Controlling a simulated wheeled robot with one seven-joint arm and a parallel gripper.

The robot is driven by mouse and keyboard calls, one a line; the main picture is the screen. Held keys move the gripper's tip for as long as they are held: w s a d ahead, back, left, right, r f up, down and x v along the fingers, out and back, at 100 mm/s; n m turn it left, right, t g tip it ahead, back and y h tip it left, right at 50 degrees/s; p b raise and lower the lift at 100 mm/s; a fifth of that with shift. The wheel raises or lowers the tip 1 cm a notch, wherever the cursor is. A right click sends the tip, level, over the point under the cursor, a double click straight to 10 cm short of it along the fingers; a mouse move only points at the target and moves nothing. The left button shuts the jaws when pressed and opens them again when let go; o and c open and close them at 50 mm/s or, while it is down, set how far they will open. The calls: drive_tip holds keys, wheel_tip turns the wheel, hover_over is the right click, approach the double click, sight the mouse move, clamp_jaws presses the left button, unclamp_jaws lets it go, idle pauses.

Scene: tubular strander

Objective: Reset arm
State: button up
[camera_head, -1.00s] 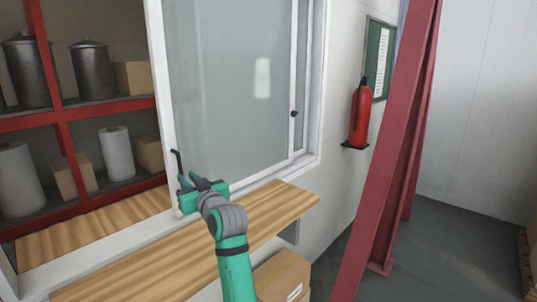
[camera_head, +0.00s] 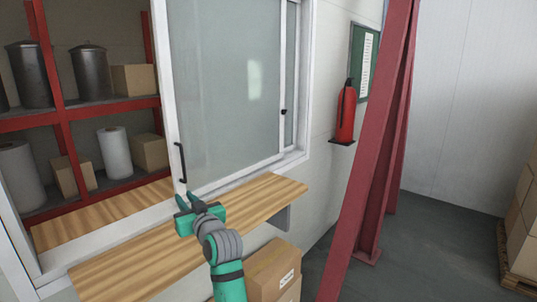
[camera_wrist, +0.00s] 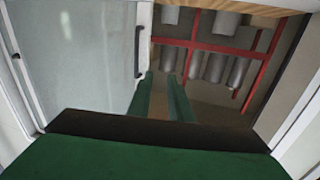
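My gripper (camera_head: 190,200) is in front of the window, over the wooden counter, just below the black handle (camera_head: 181,162) of the sliding window pane (camera_head: 225,90). Its two green fingers are apart with nothing between them, and they also show apart in the wrist view (camera_wrist: 163,98). The handle (camera_wrist: 139,50) stands left of the fingers there, and a gap separates it from them in both views. The pane covers the right part of the opening; the left part is open.
The wooden counter (camera_head: 250,205) runs below the window, with cardboard boxes (camera_head: 270,268) under it. Red shelves (camera_head: 60,115) with canisters and rolls stand behind the opening. A red slanted beam (camera_head: 365,160) and a fire extinguisher (camera_head: 346,112) are to the right. Floor (camera_head: 430,240) beyond the beam is clear.

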drive_tip(key=s+d+f+m+t+h, duration=0.1)
drive_tip(key=s+d+f+m, duration=0.15)
drive_tip(key=f, duration=0.75)
drive_tip(key=s+d+f+m+h, duration=0.15)
drive_tip(key=s+d+f, duration=0.25)
drive_tip(key=f, duration=0.5)
drive_tip(key=s+d+f+m+h, duration=0.1)
drive_tip(key=s+d+f+h, duration=0.1)
drive_tip(key=s+d+f, duration=0.4)
drive_tip(key=s+d+f+m+h, duration=0.1)
drive_tip(key=s+d+f+h, duration=0.1)
drive_tip(key=s+f, duration=0.7)
drive_tip(key=s+d+f+m+h, duration=0.15)
drive_tip(key=s+d+f, duration=0.3)
drive_tip(key=s, duration=0.55)
drive_tip(key=s+d+r+h, duration=0.1)
drive_tip(key=s+d+r, duration=0.1)
drive_tip(key=s, duration=1.2)
drive_tip(key=s+d+r+h, duration=0.1)
drive_tip(key=s+d, duration=0.3)
drive_tip(key=s, duration=1.1)
drive_tip(key=shift+r+n+h, duration=0.3)
drive_tip(key=shift+r+n, duration=0.05)
drive_tip(key=shift+r, duration=0.35)
